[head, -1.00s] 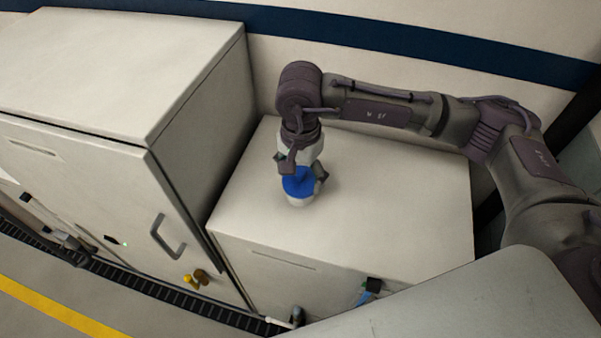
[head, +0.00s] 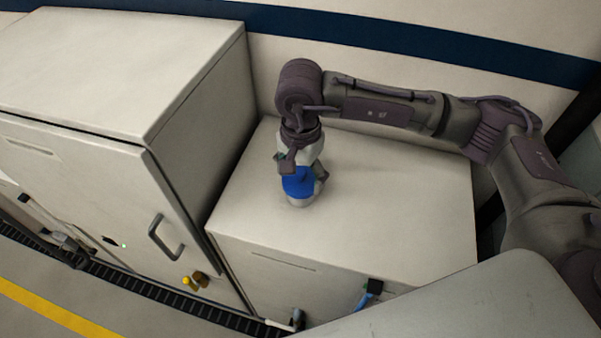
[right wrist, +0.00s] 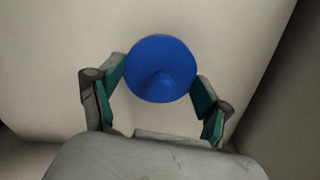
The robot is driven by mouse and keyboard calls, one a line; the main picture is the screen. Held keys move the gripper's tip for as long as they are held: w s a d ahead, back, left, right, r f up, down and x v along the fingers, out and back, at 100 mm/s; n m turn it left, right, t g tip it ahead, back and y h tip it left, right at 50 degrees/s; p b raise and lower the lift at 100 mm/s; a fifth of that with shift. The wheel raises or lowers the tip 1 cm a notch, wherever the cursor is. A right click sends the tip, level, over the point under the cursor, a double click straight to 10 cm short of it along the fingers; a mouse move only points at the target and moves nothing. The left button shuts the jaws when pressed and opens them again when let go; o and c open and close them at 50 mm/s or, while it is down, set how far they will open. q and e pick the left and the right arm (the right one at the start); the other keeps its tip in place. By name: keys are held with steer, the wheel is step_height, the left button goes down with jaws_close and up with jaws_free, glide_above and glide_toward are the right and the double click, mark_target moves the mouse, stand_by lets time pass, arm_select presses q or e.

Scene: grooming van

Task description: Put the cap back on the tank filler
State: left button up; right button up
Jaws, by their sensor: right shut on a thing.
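The blue cap (head: 297,184) is round with a raised knob in its middle. It sits upright at the top of the short pale tank filler (head: 299,203), which stands on the low white cabinet. I cannot tell whether the cap is fully seated. My right gripper (head: 303,173) points down from above and is shut on the cap. In the right wrist view, the green-padded fingers lie against the left and right sides of the cap (right wrist: 160,70), which hides the filler. My left gripper is not in view.
The low white cabinet (head: 400,220) has a clear top around the filler. A taller white cabinet (head: 110,75) with a grey handle (head: 165,238) stands close on the left. The wall with a dark blue stripe (head: 390,45) is behind. A yellow fitting (head: 187,282) sticks out at the lower front.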

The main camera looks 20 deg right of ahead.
steer(key=b, duration=0.3)
steer(key=shift+f, duration=0.2)
stand_by(2.2)
stand_by(0.4)
steer(key=o, duration=0.9)
steer(key=shift+r, duration=0.1)
steer(key=shift+r+p, duration=1.1)
steer(key=shift+r, duration=2.35)
jaws_close()
